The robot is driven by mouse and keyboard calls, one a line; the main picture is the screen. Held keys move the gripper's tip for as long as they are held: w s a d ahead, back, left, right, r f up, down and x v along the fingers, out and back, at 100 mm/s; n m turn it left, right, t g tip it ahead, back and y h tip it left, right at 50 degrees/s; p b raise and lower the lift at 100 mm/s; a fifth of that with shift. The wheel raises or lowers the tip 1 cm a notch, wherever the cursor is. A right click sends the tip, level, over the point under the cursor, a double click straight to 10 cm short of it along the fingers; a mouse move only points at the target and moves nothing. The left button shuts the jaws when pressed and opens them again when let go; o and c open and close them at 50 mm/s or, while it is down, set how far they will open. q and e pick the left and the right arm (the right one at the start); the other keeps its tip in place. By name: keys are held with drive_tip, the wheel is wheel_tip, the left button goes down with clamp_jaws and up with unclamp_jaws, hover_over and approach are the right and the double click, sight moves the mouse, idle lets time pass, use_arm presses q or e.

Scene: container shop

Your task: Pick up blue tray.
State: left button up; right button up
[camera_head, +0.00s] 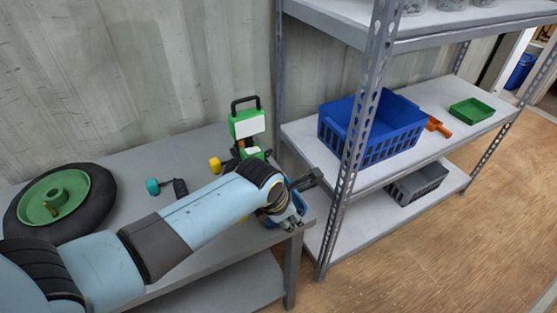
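My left arm reaches across the grey table from the left, and its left gripper (291,221) is at the table's right corner, pointing down. A small blue object (299,201), possibly the blue tray, shows beside and behind the gripper at that corner. The gripper and wrist hide most of it. I cannot tell whether the fingers are open or shut on it. My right gripper is not in view.
A metal shelf unit (357,135) stands right of the table, its post close to my gripper. It holds a large blue basket (337,135), an orange scoop (438,126) and a green tray (471,112). A wheel (85,205), dumbbell-like tool (153,187) and green lamp (246,124) are on the table (135,165).

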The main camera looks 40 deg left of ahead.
use_arm(q)
clamp_jaws()
drive_tip(key=shift+r, duration=0.15)
